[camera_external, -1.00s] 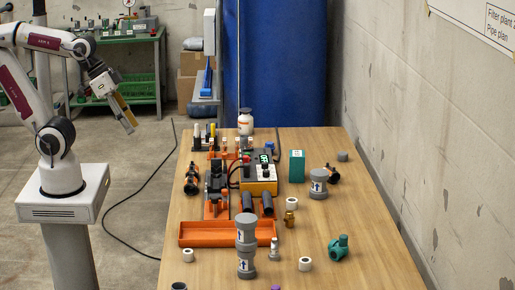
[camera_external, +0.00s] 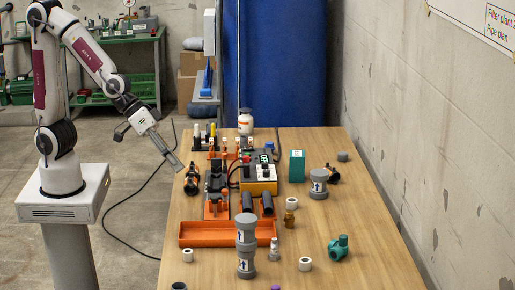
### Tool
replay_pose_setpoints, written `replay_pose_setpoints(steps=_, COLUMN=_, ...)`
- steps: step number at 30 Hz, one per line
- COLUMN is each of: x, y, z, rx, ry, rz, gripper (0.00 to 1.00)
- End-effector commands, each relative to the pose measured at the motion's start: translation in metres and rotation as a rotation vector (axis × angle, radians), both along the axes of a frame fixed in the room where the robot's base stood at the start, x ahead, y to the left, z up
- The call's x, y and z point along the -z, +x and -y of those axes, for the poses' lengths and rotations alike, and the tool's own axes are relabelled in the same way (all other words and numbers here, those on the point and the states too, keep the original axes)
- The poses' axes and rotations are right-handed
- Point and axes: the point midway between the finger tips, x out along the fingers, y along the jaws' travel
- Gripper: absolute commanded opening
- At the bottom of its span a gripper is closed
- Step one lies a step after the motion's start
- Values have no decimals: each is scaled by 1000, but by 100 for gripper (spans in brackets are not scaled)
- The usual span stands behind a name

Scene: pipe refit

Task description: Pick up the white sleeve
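Three short white ring-shaped pieces that look like sleeves lie on the wooden table. One white sleeve (camera_external: 292,204) is right of the middle, beside a brass fitting. Another white sleeve (camera_external: 305,264) is near the front, and a third white sleeve (camera_external: 188,255) is at the front left, below the orange tray. I cannot tell which one the task names. My gripper (camera_external: 174,162) hangs in the air by the table's left edge, apart from all of them, pointing down and right. Its fingers are seen edge-on and small, so their opening is unclear.
An orange tray (camera_external: 212,238), a grey pipe stack (camera_external: 246,255) and an orange-black device (camera_external: 259,180) crowd the table's left and middle. A brass fitting (camera_external: 290,219), a grey coupling (camera_external: 318,184) and a green valve (camera_external: 339,248) stand to the right. The right front is clear.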

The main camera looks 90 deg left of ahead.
Motion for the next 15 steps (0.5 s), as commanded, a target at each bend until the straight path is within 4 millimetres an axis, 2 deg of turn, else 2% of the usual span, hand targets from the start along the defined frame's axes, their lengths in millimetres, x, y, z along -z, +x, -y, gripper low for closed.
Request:
replay_pose_setpoints(steps=6, x=29, y=18, z=27, rx=-48, ry=-28, rz=13, gripper=40)
replay_pose_setpoints(steps=15, x=70, y=35, z=54, rx=-128, ry=-42, rz=47, gripper=40)
